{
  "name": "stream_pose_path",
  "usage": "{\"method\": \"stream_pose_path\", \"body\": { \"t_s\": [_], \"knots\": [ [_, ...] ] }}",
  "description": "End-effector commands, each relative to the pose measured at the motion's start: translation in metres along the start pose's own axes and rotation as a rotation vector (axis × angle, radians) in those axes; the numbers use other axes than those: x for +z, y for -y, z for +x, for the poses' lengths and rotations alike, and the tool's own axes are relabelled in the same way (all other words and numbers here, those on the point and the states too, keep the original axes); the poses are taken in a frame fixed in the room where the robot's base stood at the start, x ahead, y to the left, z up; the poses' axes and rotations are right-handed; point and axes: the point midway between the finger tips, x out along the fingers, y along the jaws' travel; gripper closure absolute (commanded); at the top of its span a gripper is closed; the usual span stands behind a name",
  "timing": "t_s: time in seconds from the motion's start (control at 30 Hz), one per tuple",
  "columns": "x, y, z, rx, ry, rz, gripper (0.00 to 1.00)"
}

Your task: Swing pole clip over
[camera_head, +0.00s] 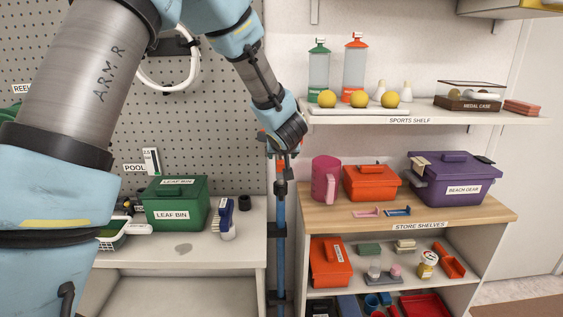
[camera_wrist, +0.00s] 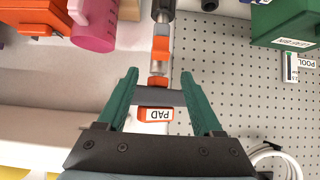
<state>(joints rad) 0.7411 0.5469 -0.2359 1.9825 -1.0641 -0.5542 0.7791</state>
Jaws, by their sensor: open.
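A blue upright pole (camera_head: 279,225) with dark fittings stands between the pegboard bench and the store shelves in the head view. In the wrist view, which is upside down, the pole's dark and grey upper part (camera_wrist: 161,14) carries an orange piece (camera_wrist: 160,47) that looks like the clip. A red-orange collar (camera_wrist: 158,82) and an orange-edged PAD label (camera_wrist: 155,114) lie beyond it, nearer my gripper's base. My gripper (camera_wrist: 159,74) is open, its green fingers on either side of the pole line. I cannot tell whether they touch anything. In the head view my wrist partly hides this spot.
A pink jug (camera_head: 325,180) and orange bin (camera_head: 371,183) stand close right of the pole. The sports shelf (camera_head: 430,112) juts out above them. A green leaf bin (camera_head: 176,204) and a blue-handled brush (camera_head: 226,219) are on the left bench.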

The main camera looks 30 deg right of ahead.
Motion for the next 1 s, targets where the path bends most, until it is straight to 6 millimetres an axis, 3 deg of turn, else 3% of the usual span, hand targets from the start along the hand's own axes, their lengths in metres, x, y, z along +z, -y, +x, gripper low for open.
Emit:
{"method": "stream_pose_path", "body": {
  "t_s": [0.2,0.5,0.63,0.77,1.0],
  "knots": [
    [0.000,0.000,-0.019,0.000,-0.001,0.001,0.32],
    [0.000,0.000,-0.021,-0.001,0.000,0.000,0.32],
    [0.006,0.001,-0.017,-0.011,0.000,-0.021,0.47],
    [0.035,0.009,0.000,-0.067,-0.014,-0.135,0.62],
    [0.103,0.036,0.037,-0.203,-0.186,-0.515,0.89]
  ]
}}
